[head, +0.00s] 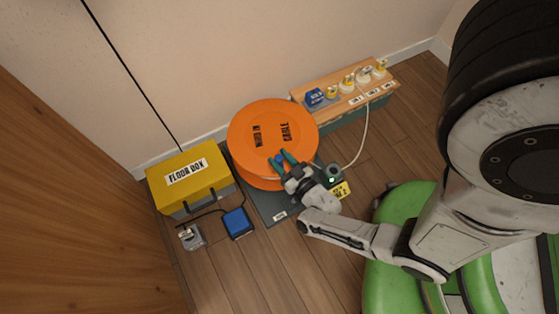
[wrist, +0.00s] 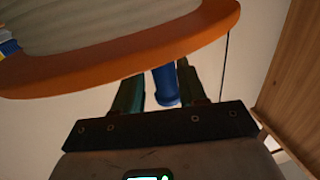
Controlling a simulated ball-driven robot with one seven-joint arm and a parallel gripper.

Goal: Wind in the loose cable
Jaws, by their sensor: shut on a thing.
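A large orange reel (head: 250,128) marked "WIND IN" and "CABLE" stands on a dark base plate (head: 262,207). My gripper (head: 281,158) is at the lower part of the reel's face, its teal fingers around a blue handle. The wrist view shows the blue handle (wrist: 166,88) between the fingers, with the orange rim (wrist: 120,68) beyond. A white cable (head: 364,135) curves from the plug shelf down towards the reel's base. The cable wound inside the reel is mostly hidden.
A yellow floor box (head: 190,180) stands left of the reel. A blue box (head: 238,223) and a grey device (head: 191,237) sit on the floor before it, joined by black cord. A wooden shelf (head: 345,90) with several plugs stands right, against the wall.

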